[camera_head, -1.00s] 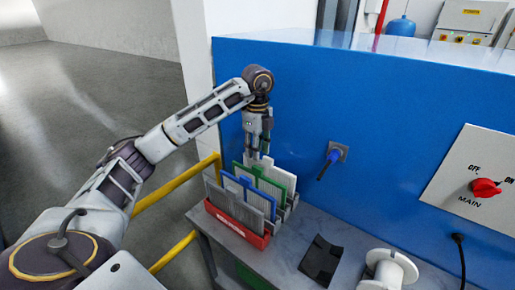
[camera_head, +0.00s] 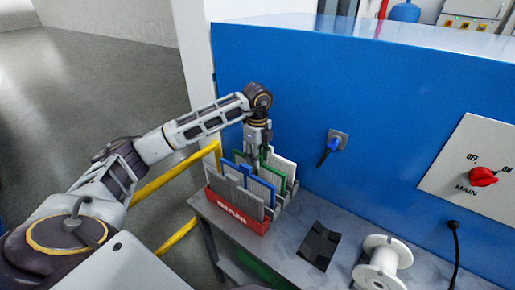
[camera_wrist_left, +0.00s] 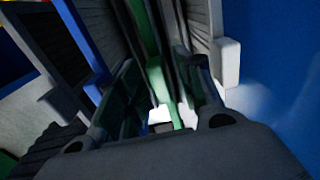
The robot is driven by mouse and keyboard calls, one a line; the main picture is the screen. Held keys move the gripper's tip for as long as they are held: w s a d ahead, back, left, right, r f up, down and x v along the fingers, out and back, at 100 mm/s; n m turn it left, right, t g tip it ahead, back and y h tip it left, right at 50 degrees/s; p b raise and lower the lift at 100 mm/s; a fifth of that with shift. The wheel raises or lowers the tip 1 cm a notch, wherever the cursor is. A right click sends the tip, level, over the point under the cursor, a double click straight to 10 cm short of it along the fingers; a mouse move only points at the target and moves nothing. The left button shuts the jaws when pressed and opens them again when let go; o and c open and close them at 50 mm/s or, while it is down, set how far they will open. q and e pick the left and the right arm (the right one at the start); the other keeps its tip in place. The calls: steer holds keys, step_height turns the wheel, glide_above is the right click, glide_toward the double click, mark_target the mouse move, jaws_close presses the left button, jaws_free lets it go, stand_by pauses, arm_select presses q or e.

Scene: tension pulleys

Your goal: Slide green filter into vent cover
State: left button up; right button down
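The green filter (camera_head: 274,160) stands upright in a rack with a red front (camera_head: 236,212), between a blue-framed filter (camera_head: 262,187) and a pale one behind. My left gripper (camera_head: 262,153) points down at the green filter's top edge. In the left wrist view the green frame (camera_wrist_left: 154,82) runs between the two fingers of my left gripper (camera_wrist_left: 160,95). Bright gaps show beside it, so the fingers look open around it; firm contact is not visible. My right gripper is not in view. I cannot make out a vent cover.
A grey filter (camera_head: 233,194) stands at the rack's front. A black holder (camera_head: 319,246) and a white spool (camera_head: 382,262) are on the grey bench to the right. A blue wall (camera_head: 390,130) with a plug (camera_head: 331,147) and a red switch (camera_head: 482,176) rises behind.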

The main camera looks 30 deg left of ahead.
mark_target(258, 173)
arm_select(q)
steer(key=shift+f+p, duration=0.3)
steer(key=shift+f, duration=2.4)
steer(key=shift+c, duration=0.3)
jaws_close()
